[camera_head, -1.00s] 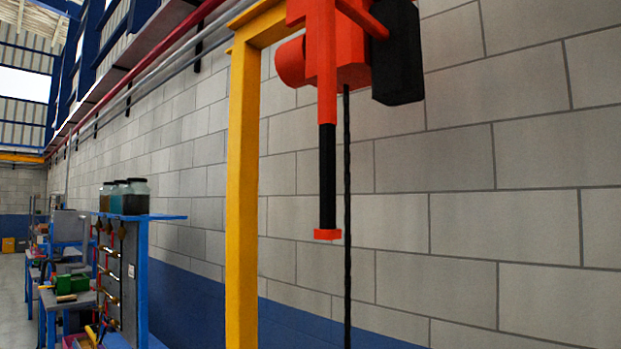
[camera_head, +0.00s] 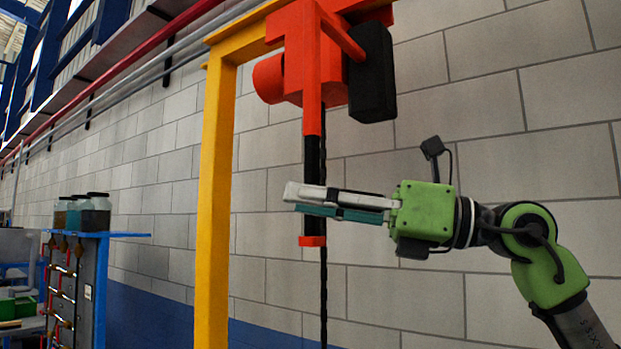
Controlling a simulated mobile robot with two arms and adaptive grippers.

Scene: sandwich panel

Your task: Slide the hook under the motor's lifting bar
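My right gripper (camera_head: 287,197) comes in from the right on a green arm. Its light and teal fingers point left, lie close together and cross in front of a black grip (camera_head: 312,149) hanging from the orange hoist (camera_head: 320,67). The grip shows above and below the fingers and ends in a red flange (camera_head: 312,241). I cannot tell whether the fingers touch or hold it. A thin dark chain (camera_head: 323,290) hangs just behind the grip and runs out of the bottom of the picture. The hook, the motor and its lifting bar are not in view, nor is my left gripper.
A yellow gantry post (camera_head: 213,200) stands left of the hoist. A black box (camera_head: 371,72) hangs on the hoist's right side. A block wall (camera_head: 560,135) is behind. Jars (camera_head: 96,215) stand on a blue-framed rack (camera_head: 103,270) at lower left.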

